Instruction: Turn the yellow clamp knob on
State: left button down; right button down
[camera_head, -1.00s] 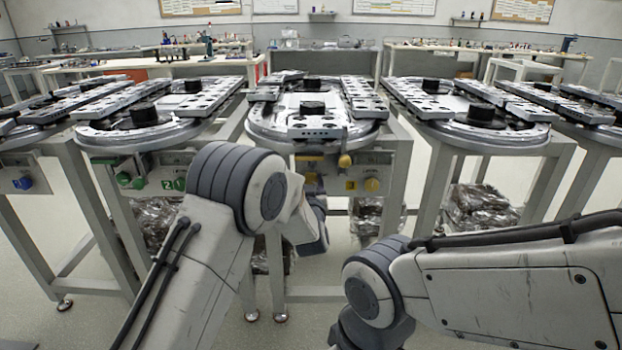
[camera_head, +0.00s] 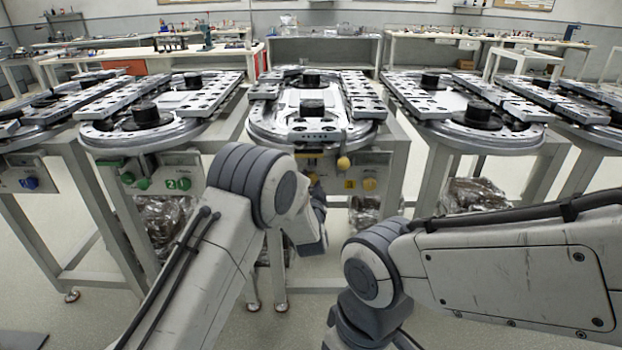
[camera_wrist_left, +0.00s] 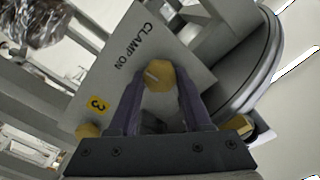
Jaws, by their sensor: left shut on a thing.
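The yellow clamp knob (camera_wrist_left: 158,76) shows in the left wrist view on a grey panel (camera_wrist_left: 190,45) that reads "CLAMP ON". A pale line marks its face. My left gripper (camera_wrist_left: 159,84) has its two fingers on either side of the knob and is shut on it. In the head view my left wrist (camera_head: 312,222) is in front of the middle station, and my own arm hides most of the gripper and the clamp knob. My right arm comes in at the right, but its gripper is out of the picture.
Another yellow knob (camera_head: 369,184) sits beside a yellow "3" label (camera_head: 350,184). A yellow knob (camera_head: 343,162) sticks out under the middle ring track (camera_head: 262,130). Similar stations stand on both sides, the left one with green knobs (camera_head: 127,178). Wrapped bundles (camera_head: 472,195) lie beneath.

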pick_arm(q)
jog(key=shift+m+p, duration=0.3)
jog(key=shift+m, duration=0.5)
jog(key=shift+c, duration=1.7)
grip_release()
jog(key=shift+s, duration=0.1)
jog(key=s, duration=1)
jog(key=shift+s+p, duration=0.15)
jog(key=shift+p, duration=0.25)
